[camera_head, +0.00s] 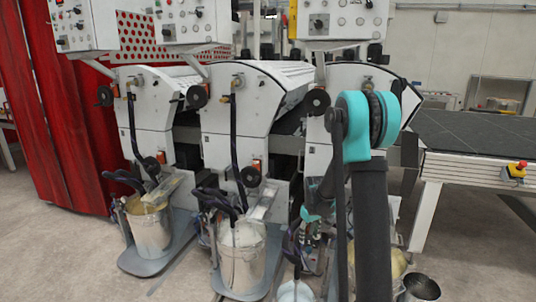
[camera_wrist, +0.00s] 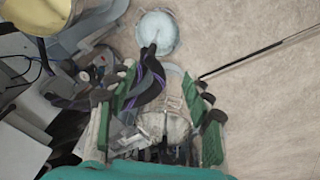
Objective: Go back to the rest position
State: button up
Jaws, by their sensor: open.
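My gripper (camera_wrist: 163,88) is open in the wrist view, with a green-padded finger on each side. A dark hose with a purple stripe (camera_wrist: 147,82) shows between and beyond the fingers. I cannot tell how far it is from them. Beyond the fingertips is a bucket with pale bluish contents (camera_wrist: 157,33). In the head view my arm stands large at right of centre, in front of the right-hand coater unit (camera_head: 315,130). The gripper end is low down behind my arm and mostly hidden there.
Two metal buckets, one left (camera_head: 150,228) and one middle (camera_head: 240,262), stand below the coater units. A conveyor table (camera_head: 465,140) with a red stop button (camera_head: 517,170) is at right. A red curtain (camera_head: 60,120) hangs at left. Open floor lies in front.

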jog(key=s+d+r+m+t, duration=0.1)
jog(key=s+r, duration=0.3)
jog(key=s, duration=0.4)
jog(key=s+r+m, duration=0.2)
jog(key=s+r, duration=0.2)
jog(key=s, duration=0.3)
jog(key=s+d+f+m+t, duration=0.1)
jog(key=s+m, duration=0.1)
jog(key=s, duration=1.2)
jog(key=shift+s+f+t, duration=0.25)
jog(key=shift+f+t, duration=0.05)
jog(key=shift+s+f, duration=0.1)
jog(key=shift+s, duration=0.25)
jog(key=shift+c, duration=0.3)
